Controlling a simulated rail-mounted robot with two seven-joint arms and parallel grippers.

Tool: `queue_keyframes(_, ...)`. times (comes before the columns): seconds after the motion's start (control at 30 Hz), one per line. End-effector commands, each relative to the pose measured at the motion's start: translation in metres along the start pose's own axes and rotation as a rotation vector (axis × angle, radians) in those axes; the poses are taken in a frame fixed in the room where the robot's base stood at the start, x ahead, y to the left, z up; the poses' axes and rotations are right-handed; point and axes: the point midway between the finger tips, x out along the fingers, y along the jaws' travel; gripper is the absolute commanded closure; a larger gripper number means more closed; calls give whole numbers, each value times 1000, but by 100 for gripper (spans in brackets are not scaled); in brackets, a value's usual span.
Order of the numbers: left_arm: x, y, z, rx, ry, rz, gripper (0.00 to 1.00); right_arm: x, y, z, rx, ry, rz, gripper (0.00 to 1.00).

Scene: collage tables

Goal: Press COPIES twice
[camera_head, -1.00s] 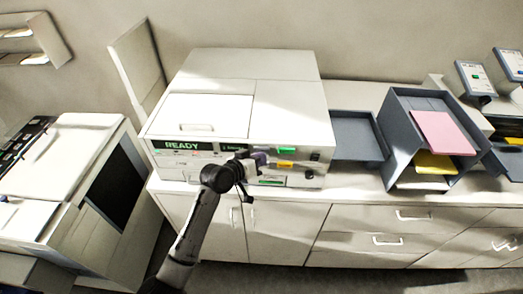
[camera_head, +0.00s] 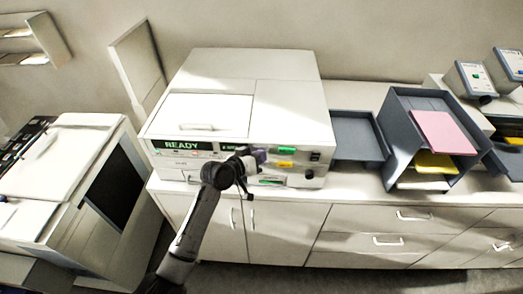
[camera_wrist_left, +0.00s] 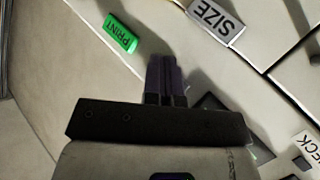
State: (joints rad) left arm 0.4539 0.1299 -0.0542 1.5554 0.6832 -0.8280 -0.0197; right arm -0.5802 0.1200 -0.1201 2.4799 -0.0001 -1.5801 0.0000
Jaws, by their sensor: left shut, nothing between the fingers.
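The copier (camera_head: 290,95) stands on the counter, with a green READY display (camera_head: 183,144) on its front panel. My left gripper (camera_head: 260,156) is shut and empty at the panel, left of the green key (camera_head: 287,150) and the yellow key (camera_head: 285,164). In the left wrist view, the shut fingers (camera_wrist_left: 164,62) point at the panel between the green PRINT key (camera_wrist_left: 120,33) and the grey SIZE key (camera_wrist_left: 216,19). No key marked COPIES can be read; my gripper hides part of the panel. I cannot tell if the fingertips touch it. My right gripper is not in view.
A grey tray (camera_head: 352,136) sits right of the copier. Beside it stands a grey sorter (camera_head: 397,115) with pink paper (camera_head: 442,132) and yellow paper (camera_head: 435,163). Another machine (camera_head: 75,160) stands at left. Drawers and cupboards lie below the counter.

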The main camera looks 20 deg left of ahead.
Motion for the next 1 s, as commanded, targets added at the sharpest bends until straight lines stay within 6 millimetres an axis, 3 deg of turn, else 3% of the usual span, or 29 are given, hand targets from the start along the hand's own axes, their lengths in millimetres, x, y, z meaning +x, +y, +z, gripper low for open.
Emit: queue_keyframes(1.0,-13,9,9,0,0,0,100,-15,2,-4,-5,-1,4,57)
